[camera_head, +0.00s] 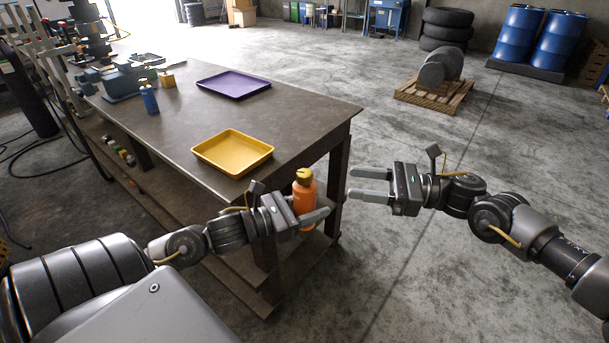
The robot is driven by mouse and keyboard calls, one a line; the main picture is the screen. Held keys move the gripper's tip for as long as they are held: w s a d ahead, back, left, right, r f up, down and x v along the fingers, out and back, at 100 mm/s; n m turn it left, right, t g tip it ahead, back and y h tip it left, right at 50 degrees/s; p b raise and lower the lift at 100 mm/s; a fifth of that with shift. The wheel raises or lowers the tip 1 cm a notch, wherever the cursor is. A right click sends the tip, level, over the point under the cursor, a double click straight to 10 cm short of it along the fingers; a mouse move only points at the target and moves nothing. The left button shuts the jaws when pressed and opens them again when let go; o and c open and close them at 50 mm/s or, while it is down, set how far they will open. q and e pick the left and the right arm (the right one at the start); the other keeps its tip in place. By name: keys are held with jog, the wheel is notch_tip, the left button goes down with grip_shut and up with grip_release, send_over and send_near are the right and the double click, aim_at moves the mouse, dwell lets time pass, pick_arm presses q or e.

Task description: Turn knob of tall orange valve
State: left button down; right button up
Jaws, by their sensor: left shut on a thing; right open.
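The tall orange valve (304,201) is an upright orange cylinder with a yellow knob (304,175) on top. My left gripper (310,214) is shut around the orange body, below the knob, and holds the valve off the near right corner of the table. My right gripper (368,184) is open and empty. Its fingers point left toward the valve, with a clear gap between them and the knob. The lower part of the valve is partly hidden by a finger of the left gripper.
The dark table (180,130) carries a yellow tray (268,153), a purple tray (236,97), a blue bottle-shaped valve (149,99), a small yellow part (167,80) and a vise-like blue-grey device (125,80). Open floor lies to the right, with a loaded pallet (432,97) farther back.

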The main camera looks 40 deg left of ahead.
aim_at(305, 172)
jog(key=x, duration=1.2)
jog(key=c, duration=1)
jog(key=shift+o, duration=0.2)
jog(key=shift+w+n+g+h, duration=0.1)
jog(key=shift+n+g+h, duration=0.55)
jog(key=shift+g, duration=0.25)
jog(key=o, duration=1)
jog(key=shift+c, duration=0.2)
